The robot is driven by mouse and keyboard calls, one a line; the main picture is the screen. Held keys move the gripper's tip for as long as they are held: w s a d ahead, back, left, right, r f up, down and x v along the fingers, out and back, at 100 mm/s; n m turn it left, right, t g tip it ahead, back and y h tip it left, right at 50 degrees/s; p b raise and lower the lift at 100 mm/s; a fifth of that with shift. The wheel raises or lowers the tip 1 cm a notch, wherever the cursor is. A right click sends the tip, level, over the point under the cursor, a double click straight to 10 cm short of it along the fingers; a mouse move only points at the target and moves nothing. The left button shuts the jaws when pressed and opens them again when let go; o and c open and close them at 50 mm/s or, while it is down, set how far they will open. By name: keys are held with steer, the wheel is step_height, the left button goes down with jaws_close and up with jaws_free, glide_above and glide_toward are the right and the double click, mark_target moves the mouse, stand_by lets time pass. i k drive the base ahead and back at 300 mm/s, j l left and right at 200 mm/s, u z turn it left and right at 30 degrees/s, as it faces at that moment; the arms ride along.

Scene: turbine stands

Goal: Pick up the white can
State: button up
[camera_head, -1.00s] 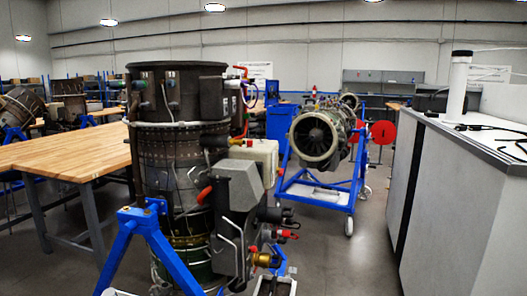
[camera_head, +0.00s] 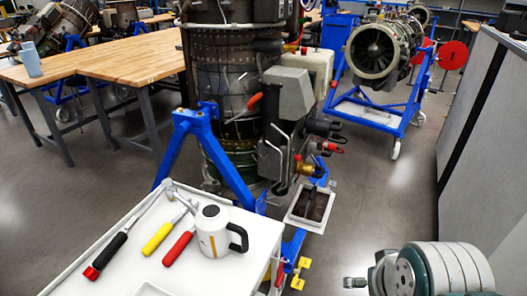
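A white can-shaped mug (camera_head: 212,240) with a dark top opening, a black handle on its right and a small orange mark stands upright on a white cart (camera_head: 215,275). It is near the cart's right side, just right of the red-handled tool (camera_head: 179,249). Nothing holds it. A grey-white ribbed part of my arm (camera_head: 440,270) shows at the bottom right, well apart from the mug. My gripper's fingers cannot be made out in the view.
Yellow-handled (camera_head: 157,238) and black-handled (camera_head: 110,255) tools lie left of the mug. A turbine (camera_head: 232,90) on a blue stand (camera_head: 182,140) rises behind the cart. A wooden table (camera_head: 120,50) bears a light-blue cup (camera_head: 31,59). A grey cabinet (camera_head: 480,140) stands right; floor between is open.

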mark_target(215, 229)
steer(key=i+l, duration=0.75)
steer(key=i+l+u, duration=0.15)
steer(key=u, duration=1.5)
